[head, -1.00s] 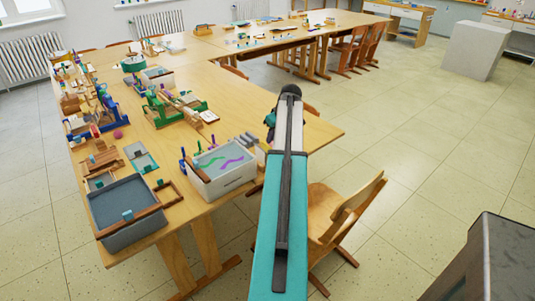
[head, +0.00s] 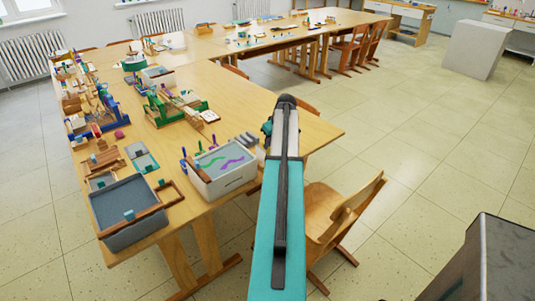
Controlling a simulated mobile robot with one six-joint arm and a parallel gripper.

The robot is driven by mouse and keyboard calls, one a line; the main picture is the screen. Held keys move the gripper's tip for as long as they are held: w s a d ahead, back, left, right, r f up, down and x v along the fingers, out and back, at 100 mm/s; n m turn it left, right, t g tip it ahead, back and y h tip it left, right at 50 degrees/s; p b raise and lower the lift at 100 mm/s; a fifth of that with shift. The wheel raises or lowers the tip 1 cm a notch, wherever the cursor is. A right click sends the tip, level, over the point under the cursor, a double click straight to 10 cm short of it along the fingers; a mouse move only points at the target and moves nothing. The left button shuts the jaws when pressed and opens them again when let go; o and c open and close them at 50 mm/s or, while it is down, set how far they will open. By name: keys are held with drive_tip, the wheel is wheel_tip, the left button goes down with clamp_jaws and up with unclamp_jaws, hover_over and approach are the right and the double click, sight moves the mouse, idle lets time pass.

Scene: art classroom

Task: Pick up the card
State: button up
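A small pale, flat piece with reddish marks (head: 209,116), which looks like a card, lies on the wooden table (head: 235,95) at the right end of the green loom. It is too small to make out clearly. My arm reaches out over the table's right part, to the right of this piece. Only a bit of my gripper (head: 267,127) shows, dark and teal, at the left of the arm's far end. The arm hides the rest, so its fingers and anything between them cannot be seen.
A green loom (head: 170,112) and a blue loom (head: 98,120) stand on the table. A white tub with coloured swirls (head: 228,183) and a grey basin (head: 128,235) sit near the front edge. A wooden chair (head: 345,215) stands right of my arm.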

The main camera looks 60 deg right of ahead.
drive_tip(key=shift+p+x, duration=0.45)
drive_tip(key=shift+x, duration=1.35)
drive_tip(key=shift+w, duration=0.1)
drive_tip(key=shift+c, duration=0.5)
clamp_jaws()
drive_tip(key=shift+r, duration=0.15)
drive_tip(key=shift+r+b, duration=0.55)
drive_tip(key=shift+r, duration=0.5)
drive_tip(key=s+a+r+b, duration=0.1)
drive_tip(key=s+a+b, duration=0.1)
drive_tip(key=s+a, duration=0.2)
drive_tip(key=s+a+r+b, duration=0.1)
drive_tip(key=s+a, duration=0.3)
drive_tip(key=s, duration=0.5)
drive_tip(key=shift+s+a+r+b, duration=0.3)
drive_tip(key=shift+b, duration=0.1)
